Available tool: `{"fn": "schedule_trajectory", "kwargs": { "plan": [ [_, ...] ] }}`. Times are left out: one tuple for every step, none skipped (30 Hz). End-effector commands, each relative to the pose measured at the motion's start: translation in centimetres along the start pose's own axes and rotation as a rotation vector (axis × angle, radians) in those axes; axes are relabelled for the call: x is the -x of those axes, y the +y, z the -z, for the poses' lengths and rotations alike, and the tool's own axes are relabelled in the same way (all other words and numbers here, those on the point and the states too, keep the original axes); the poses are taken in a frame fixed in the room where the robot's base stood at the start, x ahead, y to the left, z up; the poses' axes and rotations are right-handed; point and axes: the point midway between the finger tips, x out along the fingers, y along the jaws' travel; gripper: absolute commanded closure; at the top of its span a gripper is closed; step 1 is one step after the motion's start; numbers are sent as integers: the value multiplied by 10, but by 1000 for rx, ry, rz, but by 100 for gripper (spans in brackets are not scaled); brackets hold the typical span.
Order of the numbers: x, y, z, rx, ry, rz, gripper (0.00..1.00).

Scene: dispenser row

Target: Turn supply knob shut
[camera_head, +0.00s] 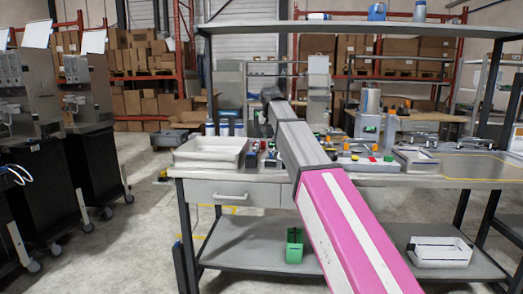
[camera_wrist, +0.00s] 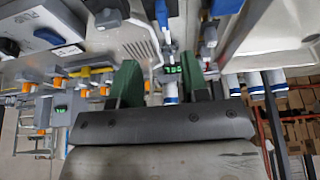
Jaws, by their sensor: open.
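My gripper (camera_wrist: 160,75) is in the wrist view, its two green fingers apart. Grey fittings with orange parts (camera_wrist: 57,82) line up left of the fingers. I cannot tell which part is the supply knob, or whether the fingers touch anything. In the head view my arm reaches over the bench, and the gripper is hidden behind it. Small coloured devices (camera_head: 358,157) stand on the bench behind my arm.
A white tray (camera_head: 210,150) stands on the left of the workbench (camera_head: 455,176). An upper shelf (camera_head: 350,28) spans above. A green holder (camera_head: 294,245) and a white bin (camera_head: 440,252) sit on the lower shelf. Dark carts stand at left, with clear floor between them and the bench.

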Motion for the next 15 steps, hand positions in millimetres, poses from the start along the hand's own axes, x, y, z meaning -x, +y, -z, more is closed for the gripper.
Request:
{"fn": "schedule_trajectory", "kwargs": {
  "plan": [
    [2, -1, 1, -1, 1, 0, 58],
    [1, -1, 1, -1, 1, 0, 58],
    [0, -1, 1, -1, 1, 0, 58],
    [-2, -1, 1, -1, 1, 0, 58],
    [-5, -1, 1, -1, 1, 0, 58],
    [-10, -1, 1, -1, 1, 0, 58],
    [-14, -1, 1, -1, 0, 0, 58],
    [-18, -1, 1, -1, 0, 0, 58],
    [-24, -1, 1, -1, 0, 0, 58],
    [-29, -1, 1, -1, 0, 0, 58],
    [-35, -1, 1, -1, 0, 0, 58],
    [-43, -1, 1, 0, 0, 0, 58],
    [-48, -1, 1, 0, -1, 0, 58],
    [-53, -1, 1, 0, -1, 0, 58],
    [-60, -1, 1, 0, 0, 0, 58]
  ]
}}
